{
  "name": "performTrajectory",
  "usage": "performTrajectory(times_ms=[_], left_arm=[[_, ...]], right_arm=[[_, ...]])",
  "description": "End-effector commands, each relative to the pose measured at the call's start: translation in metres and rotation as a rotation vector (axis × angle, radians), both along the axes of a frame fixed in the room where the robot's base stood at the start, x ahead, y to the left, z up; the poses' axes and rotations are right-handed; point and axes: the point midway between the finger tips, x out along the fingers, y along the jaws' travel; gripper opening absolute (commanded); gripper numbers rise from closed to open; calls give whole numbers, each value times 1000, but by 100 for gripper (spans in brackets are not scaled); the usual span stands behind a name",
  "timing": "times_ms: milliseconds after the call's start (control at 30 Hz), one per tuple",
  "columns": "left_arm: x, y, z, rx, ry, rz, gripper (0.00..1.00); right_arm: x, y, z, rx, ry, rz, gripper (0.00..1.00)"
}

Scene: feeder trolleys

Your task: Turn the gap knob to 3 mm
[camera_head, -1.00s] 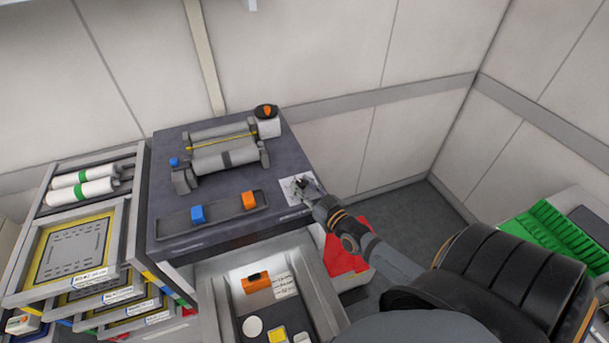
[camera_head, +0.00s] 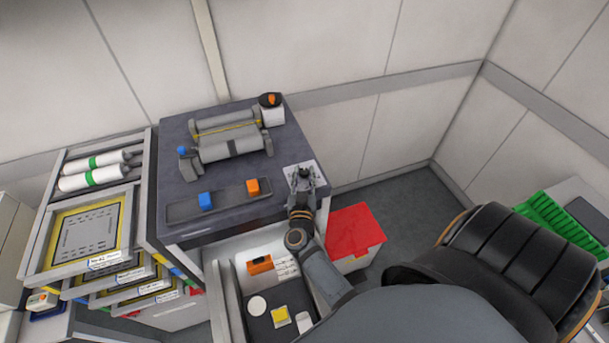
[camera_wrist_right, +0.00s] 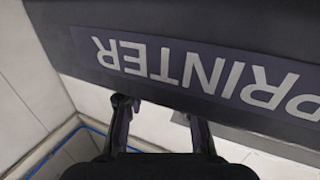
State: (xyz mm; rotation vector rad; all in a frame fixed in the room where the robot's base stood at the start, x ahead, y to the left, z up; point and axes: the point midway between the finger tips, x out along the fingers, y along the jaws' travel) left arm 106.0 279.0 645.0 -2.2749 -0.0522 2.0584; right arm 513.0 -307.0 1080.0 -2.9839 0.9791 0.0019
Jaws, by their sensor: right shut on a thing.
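A white plate with dark marks (camera_head: 297,171) lies on the right front corner of the dark bench top (camera_head: 225,216). My right gripper (camera_head: 303,178) is over this plate, pointing down, and is shut on what appears to be the gap knob. The fingers hide the knob, so its setting cannot be read. In the right wrist view the two dark fingers (camera_wrist_right: 160,115) stand apart below a dark panel lettered PRINTER (camera_wrist_right: 195,68); their grip is not clear there. My left gripper is not in view.
A roller unit (camera_head: 230,148) with an orange-topped dial (camera_head: 270,100) stands at the back. An open drawer (camera_head: 229,300), a red-topped bin (camera_head: 352,232) and a rack (camera_head: 75,205) stand near.

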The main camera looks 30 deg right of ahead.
Motion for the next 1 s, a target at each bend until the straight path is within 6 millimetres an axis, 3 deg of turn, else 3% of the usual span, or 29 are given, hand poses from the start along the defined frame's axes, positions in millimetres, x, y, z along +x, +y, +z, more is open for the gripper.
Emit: performTrajectory(times_ms=[533,567,700,1000], left_arm=[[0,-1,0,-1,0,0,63],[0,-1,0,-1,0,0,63],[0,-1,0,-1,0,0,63],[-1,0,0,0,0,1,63]], right_arm=[[0,0,0,-1,1,-24,0],[0,0,0,-1,0,-24,33],[0,0,0,-1,0,-24,52],[0,0,0,-1,0,-24,54]])
